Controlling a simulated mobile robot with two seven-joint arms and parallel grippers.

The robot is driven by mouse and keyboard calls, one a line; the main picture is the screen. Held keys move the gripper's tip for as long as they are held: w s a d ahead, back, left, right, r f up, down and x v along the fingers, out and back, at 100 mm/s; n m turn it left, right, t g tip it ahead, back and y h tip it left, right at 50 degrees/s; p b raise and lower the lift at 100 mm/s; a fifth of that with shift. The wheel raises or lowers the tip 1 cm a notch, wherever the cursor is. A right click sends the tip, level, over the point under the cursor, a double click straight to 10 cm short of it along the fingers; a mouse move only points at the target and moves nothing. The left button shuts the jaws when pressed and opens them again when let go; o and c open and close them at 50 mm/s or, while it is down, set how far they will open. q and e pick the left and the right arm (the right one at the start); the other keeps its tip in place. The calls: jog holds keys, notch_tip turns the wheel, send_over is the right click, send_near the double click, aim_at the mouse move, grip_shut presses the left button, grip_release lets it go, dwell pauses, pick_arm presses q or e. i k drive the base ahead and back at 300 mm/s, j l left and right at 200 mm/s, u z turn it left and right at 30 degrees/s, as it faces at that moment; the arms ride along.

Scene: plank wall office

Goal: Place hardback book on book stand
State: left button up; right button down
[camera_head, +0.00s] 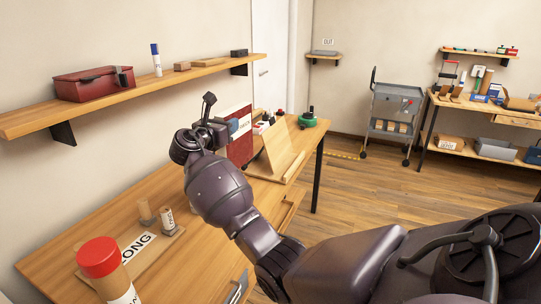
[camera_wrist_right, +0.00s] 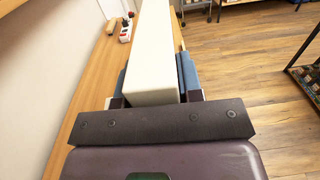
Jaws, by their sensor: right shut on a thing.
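The hardback book (camera_head: 240,151), red with a pale label on its cover, stands upright above the far part of the wooden table. My right gripper (camera_head: 231,127) is shut on it near its top edge. In the right wrist view the book (camera_wrist_right: 154,55) shows as a cream block between the blue finger pads of the right gripper (camera_wrist_right: 155,85). The wooden book stand (camera_head: 284,151), with a sloped back panel, is just right of the book. My arm and gripper hide part of the book, and whether it touches the table cannot be told. My left gripper is not in view.
On the table (camera_head: 75,240) are a red-capped tube (camera_head: 100,258), a board with lettering (camera_head: 135,246) and small cylinders (camera_head: 167,216). A green round item (camera_head: 307,119) sits behind the stand. A wall shelf (camera_head: 150,88) holds a red toolbox (camera_head: 92,84).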

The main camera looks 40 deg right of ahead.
aim_at(289, 167)
jog(key=i+l, duration=0.1)
jog(key=l, duration=0.85)
jog(key=i+l, duration=0.15)
jog(key=l, duration=0.35)
jog(key=i+l, duration=0.1)
jog(key=l, duration=0.35)
